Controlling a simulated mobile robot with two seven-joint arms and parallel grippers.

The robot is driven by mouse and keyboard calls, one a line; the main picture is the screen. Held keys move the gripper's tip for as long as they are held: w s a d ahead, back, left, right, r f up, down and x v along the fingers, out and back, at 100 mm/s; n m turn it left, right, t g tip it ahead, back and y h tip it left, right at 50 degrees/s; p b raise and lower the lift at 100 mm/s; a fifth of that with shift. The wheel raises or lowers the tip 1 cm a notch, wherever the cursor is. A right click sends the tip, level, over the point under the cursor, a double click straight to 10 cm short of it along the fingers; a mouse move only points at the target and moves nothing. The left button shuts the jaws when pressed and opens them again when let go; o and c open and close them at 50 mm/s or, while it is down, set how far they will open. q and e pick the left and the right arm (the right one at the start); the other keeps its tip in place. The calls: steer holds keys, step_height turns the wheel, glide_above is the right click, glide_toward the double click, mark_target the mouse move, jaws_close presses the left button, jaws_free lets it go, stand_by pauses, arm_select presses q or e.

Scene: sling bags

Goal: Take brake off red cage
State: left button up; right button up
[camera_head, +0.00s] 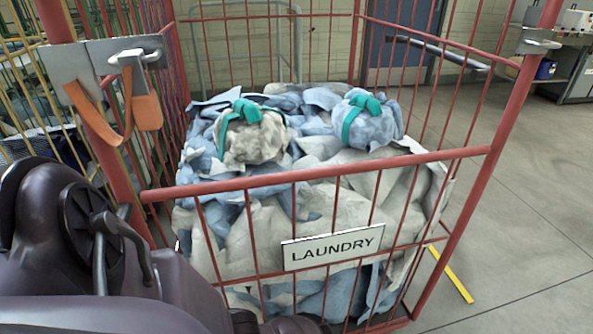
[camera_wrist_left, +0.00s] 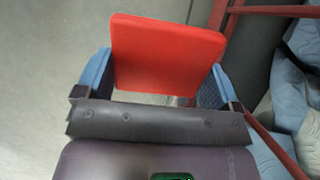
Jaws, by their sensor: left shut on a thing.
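The red cage (camera_head: 320,178) stands in front of me in the head view, with a white LAUNDRY sign on its front bars. In the left wrist view, a flat red plate (camera_wrist_left: 166,52), which looks like the brake pedal, sits low over the grey floor beside the cage bars (camera_wrist_left: 275,145). My left gripper (camera_wrist_left: 156,82) is shut on this red plate, one blue finger at each side of it. The head view shows my dark arm at lower left but not the gripper itself. My right gripper is in neither view.
Bundles tied with teal straps (camera_head: 364,120) and blue and white laundry fill the cage. An orange strap (camera_head: 146,112) hangs at its upper left corner. Another, yellow cage (camera_head: 30,75) stands at the left. Open floor with a yellow strip (camera_head: 452,277) lies to the right.

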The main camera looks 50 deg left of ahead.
arm_select(q)
steer(key=shift+w+d+r, duration=0.2)
steer(key=shift+w+r, duration=0.05)
steer(key=shift+w, duration=0.25)
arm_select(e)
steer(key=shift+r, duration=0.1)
arm_select(q)
steer(key=o, duration=0.9)
steer(key=shift+o, duration=0.6)
steer(key=shift+s, duration=0.2)
steer(key=p+v, duration=0.5)
steer(key=v, duration=0.6)
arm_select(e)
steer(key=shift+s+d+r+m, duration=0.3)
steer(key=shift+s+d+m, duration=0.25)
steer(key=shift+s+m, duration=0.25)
arm_select(q)
steer(key=shift+f, duration=0.1)
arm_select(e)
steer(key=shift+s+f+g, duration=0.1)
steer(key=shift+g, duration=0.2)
